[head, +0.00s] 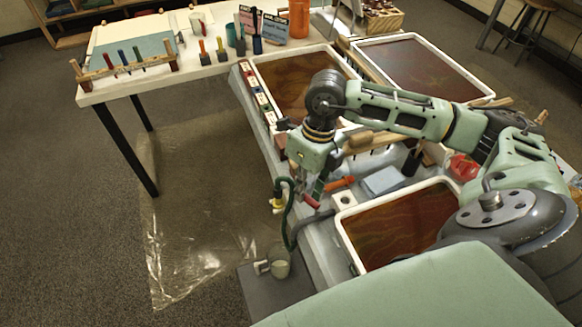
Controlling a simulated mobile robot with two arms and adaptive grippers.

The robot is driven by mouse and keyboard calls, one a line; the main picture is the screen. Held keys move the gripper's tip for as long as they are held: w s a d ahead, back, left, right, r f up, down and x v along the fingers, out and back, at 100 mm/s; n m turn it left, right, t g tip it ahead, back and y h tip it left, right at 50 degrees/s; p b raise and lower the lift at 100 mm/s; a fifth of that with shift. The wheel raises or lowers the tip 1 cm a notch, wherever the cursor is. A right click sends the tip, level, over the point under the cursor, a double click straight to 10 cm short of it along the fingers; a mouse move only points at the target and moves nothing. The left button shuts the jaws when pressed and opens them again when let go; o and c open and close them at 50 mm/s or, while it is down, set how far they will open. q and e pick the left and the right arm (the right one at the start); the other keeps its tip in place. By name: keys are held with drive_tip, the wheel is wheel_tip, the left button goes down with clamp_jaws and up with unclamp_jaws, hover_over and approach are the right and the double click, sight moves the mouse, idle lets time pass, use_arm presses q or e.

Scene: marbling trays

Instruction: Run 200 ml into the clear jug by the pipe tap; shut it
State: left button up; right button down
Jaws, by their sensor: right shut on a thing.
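The clear jug (281,267) stands upright on a low grey surface at bottom centre, with its handle to the left. Its content and any markings are too small to read. The pipe tap's red handle (311,201) shows just below the fingertips of my right gripper (314,189). My right gripper points down and appears shut on this handle; the contact is partly hidden by the fingers. I cannot tell whether water is running. My left gripper is not in view.
A dark green hose (288,215) hangs close to the gripper. Marbling trays with red-brown liquid lie behind and to the right, including the near tray (345,232). An orange-handled tool (340,184) lies near the gripper. Clear sheeting (190,235) covers the floor at left.

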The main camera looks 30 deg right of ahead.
drive_tip(key=shift+a, duration=0.1)
drive_tip(key=c, duration=1.7)
unclamp_jaws()
drive_tip(key=shift+c, duration=0.2)
wheel_tip(320, 180, up, 12)
drive_tip(key=d, duration=0.2)
drive_tip(key=shift+w+d, duration=0.2)
drive_tip(key=shift+w, duration=0.05)
drive_tip(key=shift+f, duration=0.1)
